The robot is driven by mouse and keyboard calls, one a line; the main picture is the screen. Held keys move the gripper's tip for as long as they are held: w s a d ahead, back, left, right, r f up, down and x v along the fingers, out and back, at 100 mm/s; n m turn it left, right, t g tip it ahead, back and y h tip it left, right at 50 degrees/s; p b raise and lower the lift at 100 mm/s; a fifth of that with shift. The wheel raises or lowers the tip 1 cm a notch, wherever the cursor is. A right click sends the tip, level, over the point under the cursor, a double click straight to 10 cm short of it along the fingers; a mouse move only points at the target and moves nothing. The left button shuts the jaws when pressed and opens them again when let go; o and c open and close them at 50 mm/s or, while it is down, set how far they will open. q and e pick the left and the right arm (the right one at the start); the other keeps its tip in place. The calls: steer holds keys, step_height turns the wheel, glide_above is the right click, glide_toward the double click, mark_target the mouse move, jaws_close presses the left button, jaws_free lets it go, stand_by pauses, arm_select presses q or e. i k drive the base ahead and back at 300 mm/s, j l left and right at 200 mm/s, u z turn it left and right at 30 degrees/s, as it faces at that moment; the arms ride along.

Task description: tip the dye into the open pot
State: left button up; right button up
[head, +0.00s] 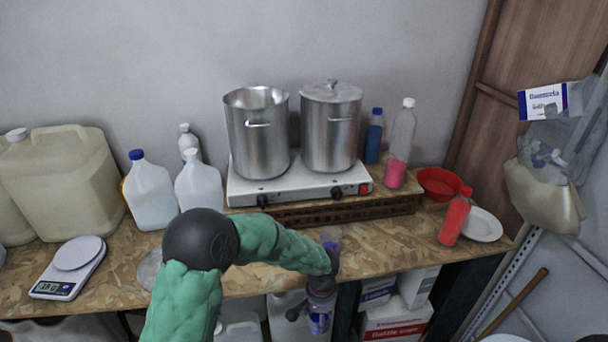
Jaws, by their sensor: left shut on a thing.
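The open pot (258,140) is a tall steel pot without a lid on the left of the white two-burner hotplate (295,184). My left arm, in a green sleeve, crosses in front of the bench and ends near its front edge. My left gripper (318,302) is low there, shut on a small clear vessel with purple-blue in it (319,323), partly hidden by the fingers. A clear vessel part with a purple-blue tint (330,237) shows just above the wrist; I cannot tell whether it belongs to the held thing. The right gripper is out of view.
A lidded pot (331,130) stands right of the open one. A blue bottle (374,137), a pink-filled bottle (398,160), a red bowl (438,184), a red bottle (454,217) and a white plate (482,224) are at right. Jugs (151,195) and a scale (70,268) stand left.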

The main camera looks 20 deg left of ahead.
mark_target(257, 117)
steer(key=k+j+z, duration=0.15)
steer(key=j+z, duration=0.15)
steer(key=k+j+z, duration=0.25)
steer(key=k+j, duration=0.25)
steer(key=j, duration=0.2)
steer(key=k+j, duration=0.2)
steer(key=j, duration=0.2)
